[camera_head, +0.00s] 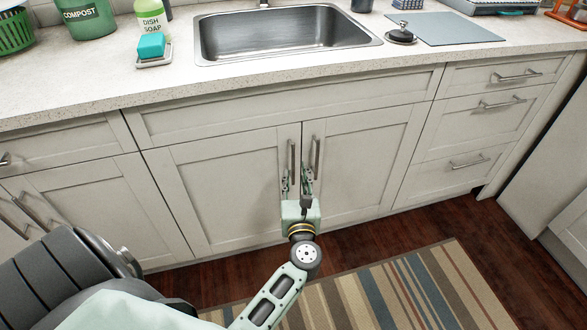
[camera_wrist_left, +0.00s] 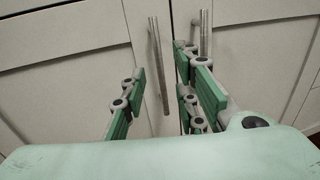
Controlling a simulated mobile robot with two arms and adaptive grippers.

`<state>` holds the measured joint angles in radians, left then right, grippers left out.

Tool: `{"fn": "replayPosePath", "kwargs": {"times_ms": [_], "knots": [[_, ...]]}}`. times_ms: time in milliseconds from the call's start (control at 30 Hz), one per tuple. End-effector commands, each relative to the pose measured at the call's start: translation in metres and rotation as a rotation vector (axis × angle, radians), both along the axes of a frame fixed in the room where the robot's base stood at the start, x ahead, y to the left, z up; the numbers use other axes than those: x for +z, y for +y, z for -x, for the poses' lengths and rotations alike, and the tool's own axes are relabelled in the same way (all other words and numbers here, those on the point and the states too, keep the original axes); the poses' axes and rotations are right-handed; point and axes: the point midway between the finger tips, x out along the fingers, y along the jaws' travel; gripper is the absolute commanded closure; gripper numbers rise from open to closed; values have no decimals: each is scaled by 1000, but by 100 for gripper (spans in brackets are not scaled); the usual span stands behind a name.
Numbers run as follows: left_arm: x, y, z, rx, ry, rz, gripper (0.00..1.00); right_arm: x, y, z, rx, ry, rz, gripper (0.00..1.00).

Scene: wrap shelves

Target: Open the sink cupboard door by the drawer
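The sink cupboard has two pale panelled doors, both closed. The right door (camera_head: 362,165) is beside the drawer stack, with a vertical bar handle (camera_head: 315,157) near its left edge. The left door (camera_head: 228,190) has a matching handle (camera_head: 291,160) near the centre gap. My left gripper (camera_head: 296,175) is open in front of the doors at the lower handle ends. In the left wrist view, the left door's handle (camera_wrist_left: 160,70) appears between the spread fingers. The right door's handle (camera_wrist_left: 205,32) appears just beyond the right finger. Contact cannot be told. My right gripper is not in view.
Several drawers (camera_head: 469,130) with bar handles are at the right. Above are the counter and sink (camera_head: 285,32), with dish soap (camera_head: 150,19) and a sponge (camera_head: 151,46). A striped rug (camera_head: 400,290) lies on the wooden floor before the doors.

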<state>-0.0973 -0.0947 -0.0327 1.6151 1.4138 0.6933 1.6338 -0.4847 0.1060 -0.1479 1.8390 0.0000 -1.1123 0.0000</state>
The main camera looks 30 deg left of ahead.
Motion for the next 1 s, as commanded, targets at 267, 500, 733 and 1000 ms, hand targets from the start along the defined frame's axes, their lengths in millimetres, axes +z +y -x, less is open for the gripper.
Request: {"fn": "replayPosePath", "kwargs": {"times_ms": [267,500,733,1000], "knots": [[3,26,-32,6,-14,12,72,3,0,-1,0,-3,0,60],[2,44,-55,4,-11,11,72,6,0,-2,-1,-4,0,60],[2,48,-60,3,-9,12,72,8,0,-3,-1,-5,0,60],[2,47,-59,3,-9,12,84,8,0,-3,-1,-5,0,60]]}}
